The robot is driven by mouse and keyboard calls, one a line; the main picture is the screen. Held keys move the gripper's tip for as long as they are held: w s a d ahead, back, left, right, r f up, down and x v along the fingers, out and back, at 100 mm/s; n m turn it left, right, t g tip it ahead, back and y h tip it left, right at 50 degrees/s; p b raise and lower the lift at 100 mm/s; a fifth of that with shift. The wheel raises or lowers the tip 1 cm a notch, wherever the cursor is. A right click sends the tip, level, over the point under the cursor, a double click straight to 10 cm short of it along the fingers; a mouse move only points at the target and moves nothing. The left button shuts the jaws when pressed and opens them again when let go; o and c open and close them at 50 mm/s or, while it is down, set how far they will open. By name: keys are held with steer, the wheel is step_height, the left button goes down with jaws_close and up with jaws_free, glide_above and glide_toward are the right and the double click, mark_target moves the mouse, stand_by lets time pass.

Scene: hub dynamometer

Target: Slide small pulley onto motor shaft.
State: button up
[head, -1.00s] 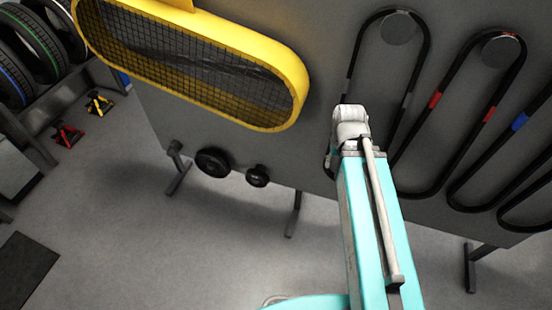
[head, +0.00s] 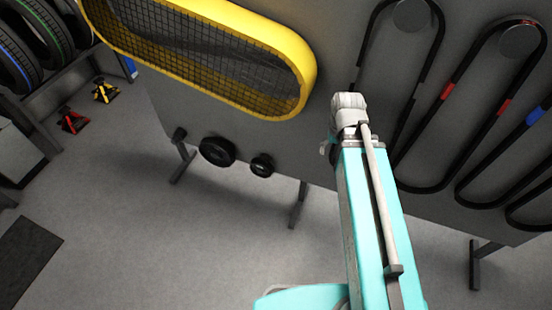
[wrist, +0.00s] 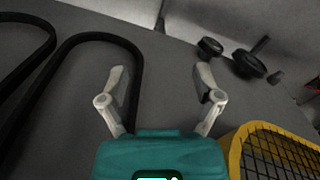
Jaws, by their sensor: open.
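The small pulley (head: 262,165) is a small black wheel on the lower part of the grey board, right of a larger black pulley (head: 217,151). In the wrist view the small pulley (wrist: 210,47) is at the upper right, beyond my right finger, with the larger pulley (wrist: 249,64) beside it. My gripper (wrist: 160,77) is open and empty, its two pale fingers spread over the grey board and apart from both pulleys. In the head view my arm mostly hides the gripper. I cannot make out the motor shaft in either view.
A yellow mesh guard (head: 308,75) sticks out from the board (head: 330,60), and is close at the lower right in the wrist view (wrist: 236,155). Black belts (head: 440,95) hang at right. Tyres, a red and a yellow stand are at left.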

steer(key=w+a+f+n+t+y+b, duration=0.1)
steer(key=w+a+f+n+b, duration=0.25)
steer(key=w+f+b, duration=0.4)
steer(key=w+a+f+n+y+b, duration=0.1)
steer(key=w+a+f+n+b, duration=0.3)
steer(key=f+b, duration=0.65)
steer(key=n+t+y+b, duration=0.1)
steer(key=n+y+b, duration=0.35)
steer(key=b, duration=1.35)
glide_toward(266, 165)
steer(key=shift+w+a+r+n+h, duration=0.1)
steer(key=shift+a+r+n+h, duration=0.35)
steer(key=shift+n+h, duration=0.2)
steer(key=shift+f, duration=0.1)
steer(key=b+x, duration=0.9)
steer(key=x, duration=0.1)
steer(key=shift+a+f, duration=0.1)
steer(key=shift+f, duration=0.1)
steer(key=c, duration=1.1)
jaws_close()
